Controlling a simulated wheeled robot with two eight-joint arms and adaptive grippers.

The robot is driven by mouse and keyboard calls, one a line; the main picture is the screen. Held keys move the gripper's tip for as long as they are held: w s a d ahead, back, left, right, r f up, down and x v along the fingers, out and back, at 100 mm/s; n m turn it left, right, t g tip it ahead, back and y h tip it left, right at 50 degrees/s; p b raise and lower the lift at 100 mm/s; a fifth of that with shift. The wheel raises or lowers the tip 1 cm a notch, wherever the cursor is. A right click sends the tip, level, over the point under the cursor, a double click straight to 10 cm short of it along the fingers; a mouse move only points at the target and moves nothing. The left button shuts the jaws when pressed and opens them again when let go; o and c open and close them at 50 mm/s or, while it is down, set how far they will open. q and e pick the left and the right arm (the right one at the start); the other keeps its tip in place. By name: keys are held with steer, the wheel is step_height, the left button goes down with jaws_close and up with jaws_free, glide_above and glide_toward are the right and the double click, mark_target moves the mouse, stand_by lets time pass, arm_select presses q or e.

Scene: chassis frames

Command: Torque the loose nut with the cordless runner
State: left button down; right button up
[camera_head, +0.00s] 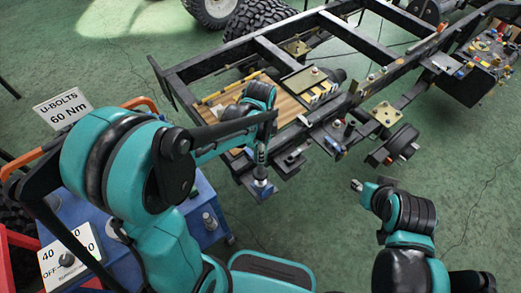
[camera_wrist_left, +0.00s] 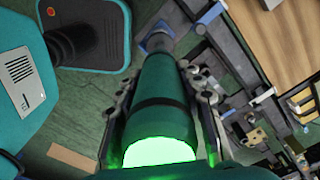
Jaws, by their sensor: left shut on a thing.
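My left gripper (camera_head: 262,142) is shut on the cordless runner (camera_head: 261,156), which stands nearly upright at the near side of the chassis frame. In the left wrist view the runner (camera_wrist_left: 163,95) is a dark green cylinder with a bright green glowing end, between the gripper's fingers (camera_wrist_left: 165,110). Its nose points down at a blue-edged plate (camera_head: 262,190), also in the wrist view (camera_wrist_left: 157,41). The nut under the nose is hidden, so I cannot tell whether the socket is seated. My right gripper (camera_head: 371,184) is over the floor, right of the plate; its finger opening is unclear.
The dark chassis frame (camera_head: 358,42) crosses the back, with a wooden board (camera_head: 285,104) and several brackets. A sign (camera_head: 62,108) reads "U-BOLTS 60 Nm". A blue cart (camera_head: 206,232) carries a dial panel (camera_head: 66,259) marked 40 and OFF.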

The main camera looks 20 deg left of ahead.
arm_select(q)
steer(key=shift+r+p, duration=0.85)
steer(key=shift+r, duration=0.5)
step_height(320, 180, up, 5)
steer(key=p, duration=0.4)
